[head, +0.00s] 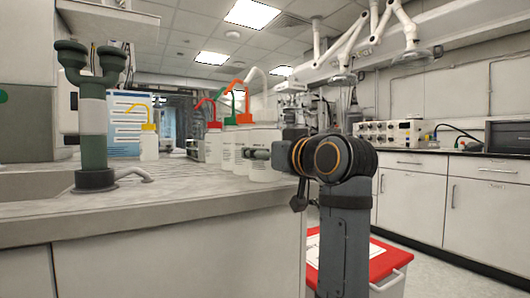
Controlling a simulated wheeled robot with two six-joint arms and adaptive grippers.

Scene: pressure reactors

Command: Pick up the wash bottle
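Several white wash bottles with bent spouts stand in a group on the bench. One has a red cap (214,126), one a green spout (231,108), and one an orange-red cap (244,118). The nearest white bottle (262,170) is at the right of the group, by the bench edge. A yellow-capped wash bottle (149,144) stands apart to the left. My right gripper (257,153) points left across the nearest bottle's upper body. Whether its fingers are closed on the bottle, or touch it, I cannot tell. My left gripper is out of view.
An eyewash fitting (93,115) stands at the front left of the bench (130,205). The bench top between it and the bottles is mostly clear. A red-lidded bin (385,260) is below on the right, with cabinets (470,205) behind.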

